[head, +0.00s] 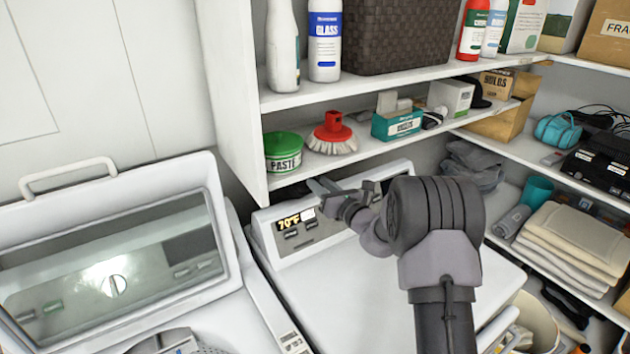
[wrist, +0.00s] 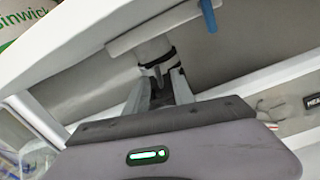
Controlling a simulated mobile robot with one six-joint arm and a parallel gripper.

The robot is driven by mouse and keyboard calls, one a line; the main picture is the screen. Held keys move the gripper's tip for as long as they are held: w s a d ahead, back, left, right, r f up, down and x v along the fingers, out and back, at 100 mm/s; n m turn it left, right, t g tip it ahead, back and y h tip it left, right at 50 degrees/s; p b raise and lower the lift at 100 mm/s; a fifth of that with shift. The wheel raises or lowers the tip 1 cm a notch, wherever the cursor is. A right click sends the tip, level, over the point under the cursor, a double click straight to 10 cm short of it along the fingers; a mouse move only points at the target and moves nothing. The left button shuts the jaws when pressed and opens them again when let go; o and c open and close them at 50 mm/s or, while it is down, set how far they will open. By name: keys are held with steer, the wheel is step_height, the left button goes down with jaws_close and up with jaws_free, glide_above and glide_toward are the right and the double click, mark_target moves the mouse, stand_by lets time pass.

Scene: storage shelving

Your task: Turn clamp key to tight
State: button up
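In the wrist view, a pale cylindrical fitting (wrist: 155,52) with a dark band hangs below a pale bar. A small grey tab (wrist: 159,76) projects from it and looks like the clamp key, though its turn position cannot be read. My gripper (wrist: 160,86) has its two fingers apart, one on each side of the tab. Gaps seem to show beside the tab, so I see no clear grip on it. In the head view, my gripper (head: 322,188) is under the front edge of the lower shelf, above the white machine's control panel; the fitting cannot be made out there.
The lower shelf (head: 290,177) holds a green paste tub (head: 283,153), a red-handled brush (head: 332,136) and a teal box (head: 397,125) just above my gripper. The white machine (head: 345,290) lies below. An open-lidded machine (head: 110,270) stands at the left.

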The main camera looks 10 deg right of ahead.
steer(key=x, duration=0.2)
steer(key=shift+w+a, duration=0.2)
steer(key=shift+c, duration=0.4)
jaws_close()
